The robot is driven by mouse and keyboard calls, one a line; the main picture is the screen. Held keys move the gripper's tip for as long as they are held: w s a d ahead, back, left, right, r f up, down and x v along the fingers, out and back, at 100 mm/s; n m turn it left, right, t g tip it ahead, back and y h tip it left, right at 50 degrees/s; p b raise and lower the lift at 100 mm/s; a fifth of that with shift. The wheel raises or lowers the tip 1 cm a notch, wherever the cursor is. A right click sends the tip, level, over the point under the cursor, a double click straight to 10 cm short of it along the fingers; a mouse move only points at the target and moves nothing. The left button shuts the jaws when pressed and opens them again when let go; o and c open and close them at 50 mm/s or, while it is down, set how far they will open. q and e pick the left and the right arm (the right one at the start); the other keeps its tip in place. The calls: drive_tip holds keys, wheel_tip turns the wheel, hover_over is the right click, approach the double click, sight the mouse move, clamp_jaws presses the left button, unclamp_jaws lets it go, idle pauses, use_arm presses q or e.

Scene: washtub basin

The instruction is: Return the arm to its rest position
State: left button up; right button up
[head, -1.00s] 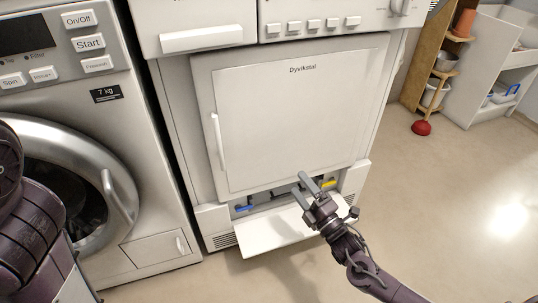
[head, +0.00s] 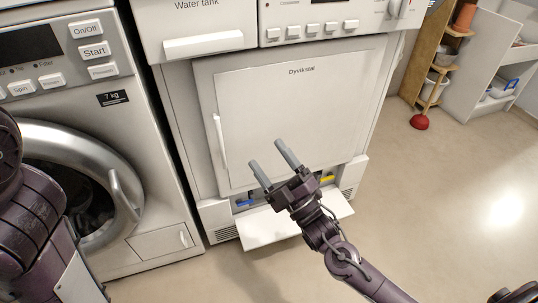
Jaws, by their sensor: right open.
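My right gripper (head: 268,162) is open and empty. It shows in front of the lower part of the dryer's closed door (head: 290,110), and its arm comes in from the lower right. My left arm (head: 35,225) fills the lower left edge of the view; its gripper is out of view. Below the door, the dryer's bottom flap (head: 262,226) hangs open. A blue lever (head: 244,203) and a yellow lever (head: 327,179) show in the opening behind it. My right gripper and wrist hide the middle of that opening.
A washing machine (head: 150,205) with a round door stands at the left. The water tank drawer (head: 203,46) above the dryer door is shut. A wooden shelf (head: 432,75), a red plunger (head: 419,122) and a white shelf unit (head: 480,70) stand at the back right. The floor (head: 440,190) at the right is clear.

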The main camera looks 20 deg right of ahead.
drive_tip(key=shift+s+a+r, duration=0.2)
drive_tip(key=shift+r, duration=0.45)
